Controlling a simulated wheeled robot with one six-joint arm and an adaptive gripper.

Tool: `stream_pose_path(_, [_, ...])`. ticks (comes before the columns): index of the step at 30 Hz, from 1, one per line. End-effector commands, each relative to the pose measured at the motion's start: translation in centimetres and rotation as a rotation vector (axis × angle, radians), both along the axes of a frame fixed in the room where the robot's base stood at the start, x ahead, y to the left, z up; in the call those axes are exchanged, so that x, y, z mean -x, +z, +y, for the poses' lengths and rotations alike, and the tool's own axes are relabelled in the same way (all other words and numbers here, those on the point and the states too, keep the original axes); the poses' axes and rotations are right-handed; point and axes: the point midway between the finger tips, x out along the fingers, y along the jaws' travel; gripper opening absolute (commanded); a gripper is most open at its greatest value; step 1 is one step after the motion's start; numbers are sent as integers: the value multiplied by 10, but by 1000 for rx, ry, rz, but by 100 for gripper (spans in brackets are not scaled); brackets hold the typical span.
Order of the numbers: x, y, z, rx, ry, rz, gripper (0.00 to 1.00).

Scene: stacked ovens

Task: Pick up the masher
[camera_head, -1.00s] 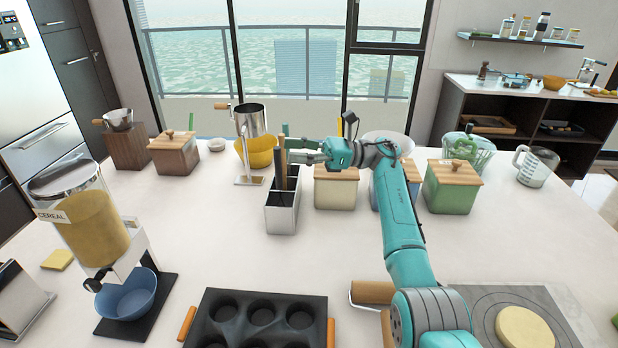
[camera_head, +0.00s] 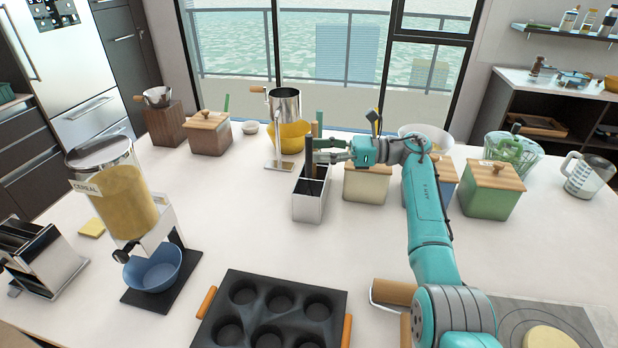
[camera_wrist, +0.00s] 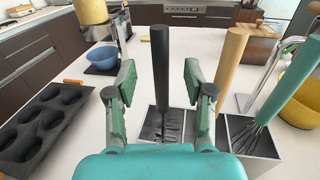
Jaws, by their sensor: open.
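A black-handled tool with a slotted metal head, apparently the masher (camera_wrist: 160,70), stands upright in a metal utensil holder (camera_wrist: 262,170). In the head view its dark handle (camera_head: 309,160) rises from the holder (camera_head: 308,208). My gripper (camera_wrist: 159,82) is open and empty, with the black handle showing between its two fingers in the wrist view. I cannot tell how deep the handle lies between them. In the head view my gripper (camera_head: 322,151) is level with the handle's upper part. The masher's lower end is partly hidden in the holder.
A wooden-handled tool (camera_wrist: 230,65) and a green-handled whisk (camera_wrist: 290,85) stand right of the masher in the wrist view. A cream canister (camera_head: 366,185) is close beside the holder. A muffin tin (camera_head: 275,310) lies in front. Counter between holder and cereal dispenser (camera_head: 128,200) is clear.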

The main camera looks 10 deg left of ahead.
Motion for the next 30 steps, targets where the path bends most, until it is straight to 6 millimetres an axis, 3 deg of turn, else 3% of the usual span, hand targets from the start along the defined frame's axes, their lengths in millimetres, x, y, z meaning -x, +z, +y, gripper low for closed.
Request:
stream_pose_path(6, [4,2,30,0,1,0,53])
stream_pose_path(14, [4,2,33,0,0,0,53])
stream_pose_path(20, [4,1,33,0,0,0,3])
stream_pose_path(30, [4,2,33,0,0,0,0])
